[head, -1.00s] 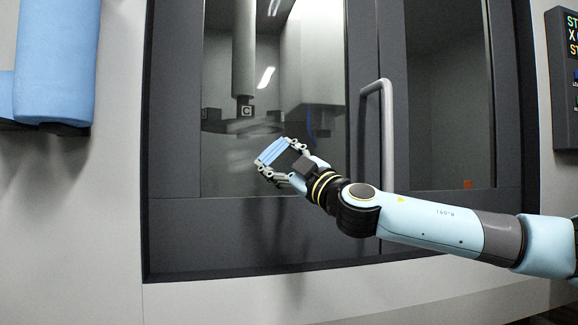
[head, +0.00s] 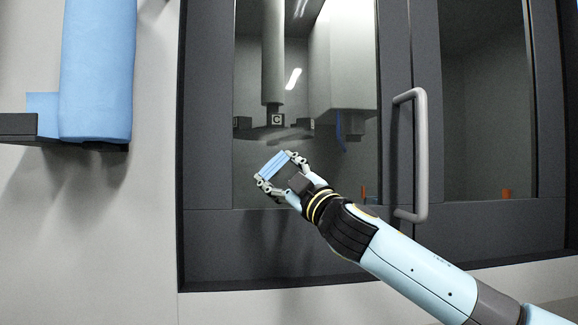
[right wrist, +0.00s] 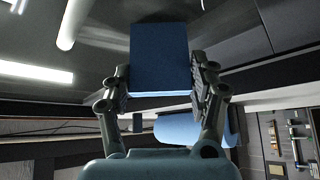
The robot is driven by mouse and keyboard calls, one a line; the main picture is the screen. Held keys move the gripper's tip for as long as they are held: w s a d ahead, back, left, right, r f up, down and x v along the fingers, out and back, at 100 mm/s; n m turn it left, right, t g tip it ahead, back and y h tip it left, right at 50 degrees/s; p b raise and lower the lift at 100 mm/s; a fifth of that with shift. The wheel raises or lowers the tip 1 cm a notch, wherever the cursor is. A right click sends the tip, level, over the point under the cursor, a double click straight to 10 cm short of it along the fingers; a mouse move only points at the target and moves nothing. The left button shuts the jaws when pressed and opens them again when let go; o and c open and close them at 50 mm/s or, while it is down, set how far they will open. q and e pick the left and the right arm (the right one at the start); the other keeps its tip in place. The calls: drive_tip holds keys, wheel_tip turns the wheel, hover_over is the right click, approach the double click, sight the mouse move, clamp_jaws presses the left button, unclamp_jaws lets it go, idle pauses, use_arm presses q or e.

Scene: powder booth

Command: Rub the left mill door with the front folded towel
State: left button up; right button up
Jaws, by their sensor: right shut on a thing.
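The left mill door (head: 222,240) is a dark grey frame around a glass pane, with a grey bar handle (head: 421,155) at its right side. My right gripper (head: 274,169) is shut on a small blue folded towel (head: 272,164), in front of the lower part of the glass. In the right wrist view the towel (right wrist: 160,58) sits between the two fingers of the gripper (right wrist: 160,88). I cannot tell whether the towel touches the glass. My left gripper is not in view.
A large blue roll (head: 97,70) stands on a dark shelf (head: 18,127) at the left, out from the pale wall. The handle stands out from the door, to the right of my right gripper. Behind the glass is a spindle (head: 273,60).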

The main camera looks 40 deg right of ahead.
drive_tip(key=shift+w+a+r+p, duration=0.1)
drive_tip(key=shift+w+a+p, duration=0.25)
drive_tip(key=shift+a, duration=0.15)
drive_tip(key=shift+w+a+r+p, duration=0.1)
drive_tip(key=shift+w+a+p, duration=0.2)
drive_tip(key=shift+a, duration=0.2)
drive_tip(key=shift+r+p, duration=0.55)
drive_tip(key=shift+r, duration=0.05)
drive_tip(key=d+b, duration=0.1)
drive_tip(key=s+d+b, duration=0.1)
drive_tip(key=b, duration=0.1)
drive_tip(key=shift+s+f, duration=0.1)
drive_tip(key=shift+f, duration=0.25)
drive_tip(key=shift+s+d+r+b, duration=0.2)
drive_tip(key=shift+s+d+b, duration=0.2)
drive_tip(key=shift+d+b, duration=0.3)
drive_tip(key=s+d+p, duration=0.1)
drive_tip(key=s+d, duration=0.3)
drive_tip(key=d, duration=0.2)
drive_tip(key=shift+r, duration=0.15)
